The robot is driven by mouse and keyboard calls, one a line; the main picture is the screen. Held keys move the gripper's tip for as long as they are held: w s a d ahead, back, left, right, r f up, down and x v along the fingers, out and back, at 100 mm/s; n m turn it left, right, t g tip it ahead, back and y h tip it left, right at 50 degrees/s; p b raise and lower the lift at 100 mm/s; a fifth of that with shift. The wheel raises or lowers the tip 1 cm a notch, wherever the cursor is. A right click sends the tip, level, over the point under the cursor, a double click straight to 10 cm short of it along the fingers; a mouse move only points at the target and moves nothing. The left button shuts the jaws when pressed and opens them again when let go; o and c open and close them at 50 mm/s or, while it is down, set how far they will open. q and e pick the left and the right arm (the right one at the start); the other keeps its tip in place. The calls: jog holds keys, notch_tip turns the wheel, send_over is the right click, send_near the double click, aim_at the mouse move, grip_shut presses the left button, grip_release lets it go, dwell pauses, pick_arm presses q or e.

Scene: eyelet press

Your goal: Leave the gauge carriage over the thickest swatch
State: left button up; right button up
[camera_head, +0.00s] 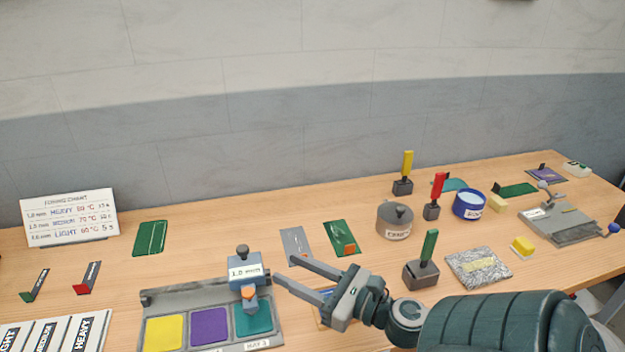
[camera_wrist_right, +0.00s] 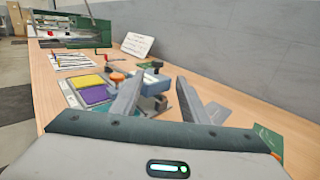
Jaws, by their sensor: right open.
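The gauge carriage (camera_head: 247,270) is a blue-grey block with a dark knob on top, an orange tip below and a label that seems to read 1.0 mm. It stands at the right end of the grey gauge tray (camera_head: 180,297), over the teal swatch (camera_head: 253,318). The purple swatch (camera_head: 209,326) lies in the middle and the yellow swatch (camera_head: 164,333) at the left. My right gripper (camera_head: 285,269) is open and empty, its fingertips just right of the carriage. In the right wrist view the carriage (camera_wrist_right: 151,78) shows beyond the fingers, partly hidden. My left gripper is out of view.
A chart stand (camera_head: 70,217) is at the back left, above strips labelled HEAVY and MEDIUM (camera_head: 52,333).

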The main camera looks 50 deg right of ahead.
jog(key=shift+s+d+b, duration=0.2)
jog(key=shift+s+b, duration=0.1)
jog(key=shift+s, duration=0.7)
jog(key=shift+s+d+b, duration=0.2)
jog(key=shift+s+b, duration=0.1)
jog(key=shift+s, duration=0.7)
jog(key=shift+r, duration=0.1)
